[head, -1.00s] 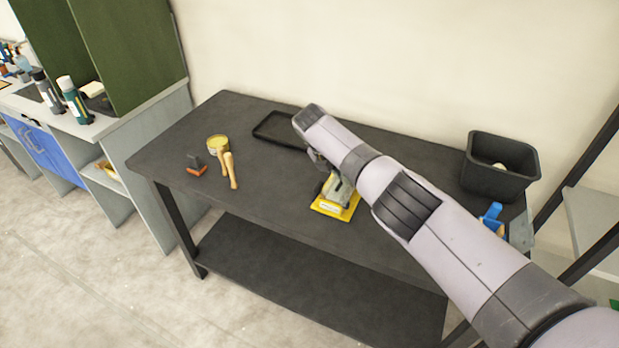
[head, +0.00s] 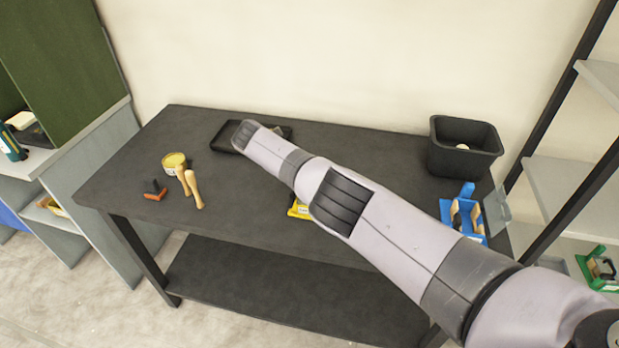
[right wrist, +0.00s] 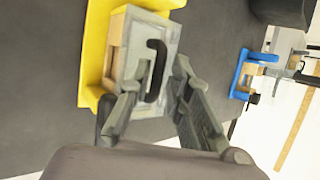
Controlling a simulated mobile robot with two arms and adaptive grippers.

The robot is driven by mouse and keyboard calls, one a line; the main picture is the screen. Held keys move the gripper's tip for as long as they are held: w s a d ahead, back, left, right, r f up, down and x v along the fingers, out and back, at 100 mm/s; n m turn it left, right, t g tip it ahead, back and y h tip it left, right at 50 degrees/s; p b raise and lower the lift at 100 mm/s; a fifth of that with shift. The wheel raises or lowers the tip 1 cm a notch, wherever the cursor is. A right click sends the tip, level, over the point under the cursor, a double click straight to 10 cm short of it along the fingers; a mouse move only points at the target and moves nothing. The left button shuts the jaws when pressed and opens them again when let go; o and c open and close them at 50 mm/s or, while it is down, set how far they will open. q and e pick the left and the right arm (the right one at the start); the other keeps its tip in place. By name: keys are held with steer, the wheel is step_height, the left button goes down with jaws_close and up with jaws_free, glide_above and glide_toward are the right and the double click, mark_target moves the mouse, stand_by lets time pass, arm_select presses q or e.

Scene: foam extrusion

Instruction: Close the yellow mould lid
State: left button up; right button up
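The yellow mould shows in the head view only as a small yellow corner (head: 299,211), with my right arm hiding the rest. In the right wrist view its yellow base (right wrist: 93,60) carries a box with a wood-coloured side and a grey lid panel (right wrist: 128,48) with a black handle (right wrist: 157,65). I cannot tell whether the lid sits flush. My right gripper (right wrist: 157,80) has its fingers apart at the handle, which appears between them; contact is unclear. In the head view the right gripper is hidden behind the arm. My left gripper is not in view.
A blue mould (head: 465,215) with a raised lid stands at the table's right end, below a black bin (head: 464,148). A tin (head: 175,162), wooden-handled tools (head: 191,188) and an orange-edged tool (head: 155,191) lie left. A black tray (head: 228,137) is at the back.

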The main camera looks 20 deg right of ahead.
steer(key=shift+w+a, duration=0.1)
steer(key=shift+a+r, duration=0.15)
steer(key=shift+r, duration=0.05)
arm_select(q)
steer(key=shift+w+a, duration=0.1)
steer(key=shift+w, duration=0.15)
arm_select(e)
steer(key=v, duration=1.1)
steer(key=shift+a+r, duration=0.15)
